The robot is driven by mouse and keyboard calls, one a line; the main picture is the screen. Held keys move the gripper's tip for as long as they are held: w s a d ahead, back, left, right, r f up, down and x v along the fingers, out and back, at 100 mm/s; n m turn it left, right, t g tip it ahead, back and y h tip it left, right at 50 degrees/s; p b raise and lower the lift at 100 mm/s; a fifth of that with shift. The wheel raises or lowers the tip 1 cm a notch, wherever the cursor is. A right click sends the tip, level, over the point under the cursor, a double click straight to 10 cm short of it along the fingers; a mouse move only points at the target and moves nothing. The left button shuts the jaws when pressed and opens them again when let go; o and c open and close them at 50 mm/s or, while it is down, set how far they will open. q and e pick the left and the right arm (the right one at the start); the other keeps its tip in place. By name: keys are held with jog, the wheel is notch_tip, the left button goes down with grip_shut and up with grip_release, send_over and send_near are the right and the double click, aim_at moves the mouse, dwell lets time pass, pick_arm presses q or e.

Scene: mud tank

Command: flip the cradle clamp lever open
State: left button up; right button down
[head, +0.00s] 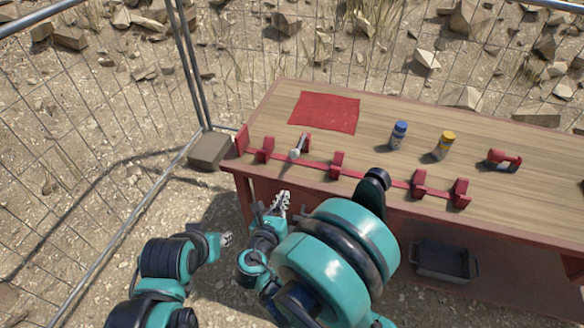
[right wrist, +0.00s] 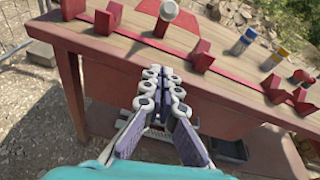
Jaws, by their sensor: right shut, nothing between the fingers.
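The cradle (head: 318,164) is a red rail with several upright red brackets along the table's front edge. My right gripper (head: 281,201) is shut and empty, in front of the table edge, below and apart from the lever. Its closed fingers show in the right wrist view (right wrist: 160,92). My left gripper (head: 227,239) is small at lower left, away from the table; its jaws are unclear.
The wooden table (head: 270,110) carries a red cloth (head: 325,112), a blue-capped bottle (head: 398,135), a yellow-capped bottle (head: 444,145) and a red tool (head: 503,160). A grey tray (head: 444,262) sits below. A wire fence (head: 190,60) and a stone block (head: 209,149) stand at left.

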jog(key=shift+w, duration=0.1)
jog(key=w+d, duration=0.2)
jog(key=w, duration=0.9)
jog(key=shift+d+r, duration=0.35)
jog(key=shift+w, duration=0.1)
